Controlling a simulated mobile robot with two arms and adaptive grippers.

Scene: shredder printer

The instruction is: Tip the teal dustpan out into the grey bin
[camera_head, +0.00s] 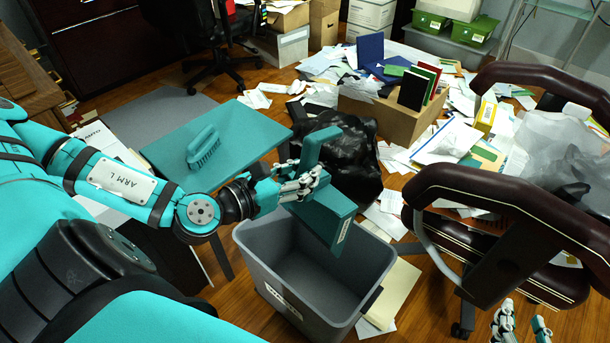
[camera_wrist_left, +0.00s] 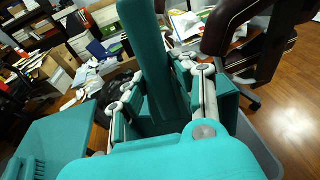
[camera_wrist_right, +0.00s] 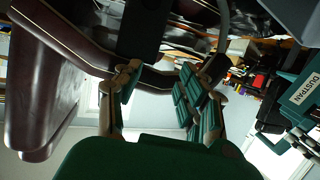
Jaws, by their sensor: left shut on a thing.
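The teal dustpan (camera_head: 328,217) hangs steeply tilted above the far right part of the grey bin (camera_head: 262,275), its handle pointing up. My left gripper (camera_head: 303,183) is shut on the dustpan's handle, which also shows between the fingers in the left wrist view (camera_wrist_left: 150,55). The dustpan's label reads in the right wrist view (camera_wrist_right: 300,95). The visible inside of the bin is dark and looks bare; its far right part is hidden by the dustpan. I cannot see what the pan holds. My right gripper (camera_head: 521,325) is open and empty at the lower right; its fingers stand apart in the right wrist view (camera_wrist_right: 155,95).
A teal table (camera_head: 235,130) with a teal brush (camera_head: 203,147) stands left of the bin. A black bag (camera_head: 345,150) lies behind the bin. A dark red armchair (camera_head: 500,200) stands close on the right. Loose papers and a cardboard box (camera_head: 395,118) fill the back.

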